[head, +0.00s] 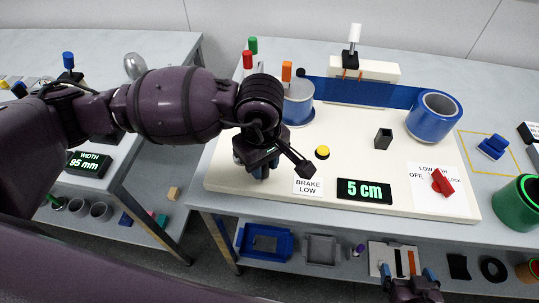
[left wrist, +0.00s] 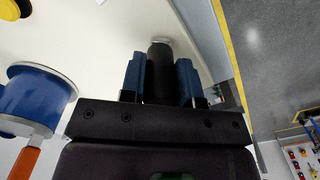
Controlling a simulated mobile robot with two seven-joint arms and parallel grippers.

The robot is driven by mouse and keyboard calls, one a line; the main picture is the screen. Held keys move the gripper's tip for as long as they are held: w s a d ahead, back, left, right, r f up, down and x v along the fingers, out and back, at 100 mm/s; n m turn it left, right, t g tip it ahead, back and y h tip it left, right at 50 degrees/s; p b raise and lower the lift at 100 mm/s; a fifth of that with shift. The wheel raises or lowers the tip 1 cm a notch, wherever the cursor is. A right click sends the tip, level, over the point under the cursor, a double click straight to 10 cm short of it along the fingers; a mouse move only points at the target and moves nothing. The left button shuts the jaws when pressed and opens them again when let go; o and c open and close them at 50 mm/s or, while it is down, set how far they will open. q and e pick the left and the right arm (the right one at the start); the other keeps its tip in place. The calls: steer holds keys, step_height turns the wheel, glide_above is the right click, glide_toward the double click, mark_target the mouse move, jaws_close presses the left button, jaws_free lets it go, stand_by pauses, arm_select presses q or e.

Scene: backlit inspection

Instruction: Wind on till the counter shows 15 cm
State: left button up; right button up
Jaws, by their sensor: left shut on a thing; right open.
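The counter (head: 364,190) on the pale board (head: 235,182) reads "5 cm" in green. My left gripper (head: 258,172) is at the board's left side; in the left wrist view (left wrist: 160,80) its blue fingers are shut on a dark upright handle (left wrist: 160,62). In the head view my gripper hides this handle. A spool (head: 298,108) with an orange peg (head: 287,71) stands behind the gripper; a blue band (head: 350,92) runs from it towards a blue roll (head: 434,118) at the right. My right gripper (head: 406,272) is open and empty at the bottom, in front of the table.
A yellow button (head: 322,152), a "BRAKE LOW" label (head: 308,186) and a red switch (head: 442,182) are on the board. A white-handled tool (head: 353,45) stands behind the band. A green roll (head: 520,203) is at the right edge. A lower shelf holds trays (head: 322,249).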

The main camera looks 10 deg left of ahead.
arm_select(q)
steer(key=shift+s+a+r, duration=0.1)
steer(key=shift+s+a, duration=0.05)
steer(key=shift+a, duration=0.25)
steer(key=shift+s+a, duration=0.9)
steer(key=shift+a, duration=0.35)
steer(key=shift+a, duration=0.15)
steer(key=shift+s+a, duration=0.15)
steer(key=shift+a, duration=0.55)
steer(key=shift+s+a, duration=0.1)
steer(key=shift+a, duration=0.55)
steer(key=o, duration=0.9)
steer(key=shift+d, duration=0.1)
steer(key=shift+s, duration=0.1)
